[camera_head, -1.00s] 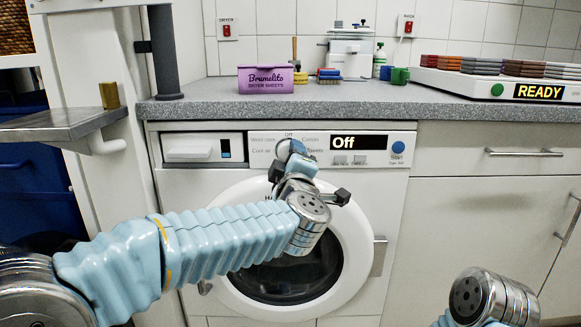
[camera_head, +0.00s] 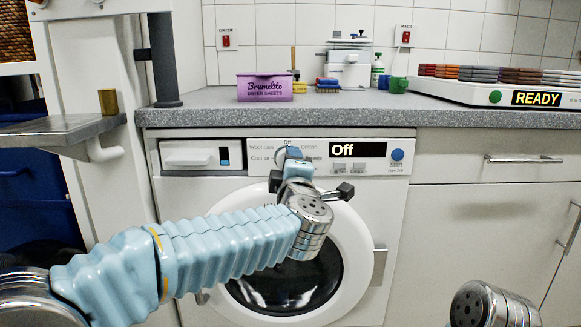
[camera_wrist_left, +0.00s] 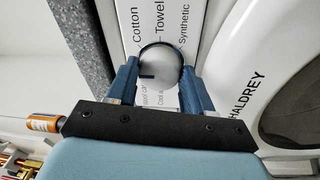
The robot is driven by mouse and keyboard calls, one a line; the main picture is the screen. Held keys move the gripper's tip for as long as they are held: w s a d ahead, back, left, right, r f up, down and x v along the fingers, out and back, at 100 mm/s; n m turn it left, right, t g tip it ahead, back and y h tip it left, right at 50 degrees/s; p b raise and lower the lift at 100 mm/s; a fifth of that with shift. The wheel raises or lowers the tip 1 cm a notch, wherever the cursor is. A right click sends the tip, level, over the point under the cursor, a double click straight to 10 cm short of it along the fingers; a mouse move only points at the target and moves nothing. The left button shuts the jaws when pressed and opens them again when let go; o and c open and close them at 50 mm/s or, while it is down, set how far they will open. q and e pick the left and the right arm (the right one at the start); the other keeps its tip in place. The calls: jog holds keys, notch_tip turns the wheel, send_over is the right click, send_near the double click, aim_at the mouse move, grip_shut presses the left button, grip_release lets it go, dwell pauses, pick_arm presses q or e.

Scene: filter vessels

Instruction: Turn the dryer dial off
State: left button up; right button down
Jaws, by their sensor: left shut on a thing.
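The dryer (camera_head: 220,190) stands under the counter, with its round door shut. Its display (camera_head: 357,149) reads "Off". The dial is mostly hidden behind my left gripper (camera_head: 287,158) in the head view. In the left wrist view, the round pale dial (camera_wrist_left: 165,62) has a dark rim and a short dark mark near its left side. My left gripper (camera_wrist_left: 162,80) has its two blue fingers on opposite sides of the dial, shut on it. "Cotton", "Towel" and "Synthetic" labels show beyond the dial. My right gripper is out of view; only part of that arm shows at bottom right.
A blue Start button (camera_head: 397,155) is right of the display. A metal shelf (camera_head: 60,128) juts out at left.

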pick_arm(q)
jog(key=o, duration=1)
jog(key=shift+o, duration=0.2)
jog(key=s+d+f, duration=0.1)
jog(key=s, duration=1.2)
jog(key=shift+s, duration=0.4)
jog(key=shift+f, duration=0.1)
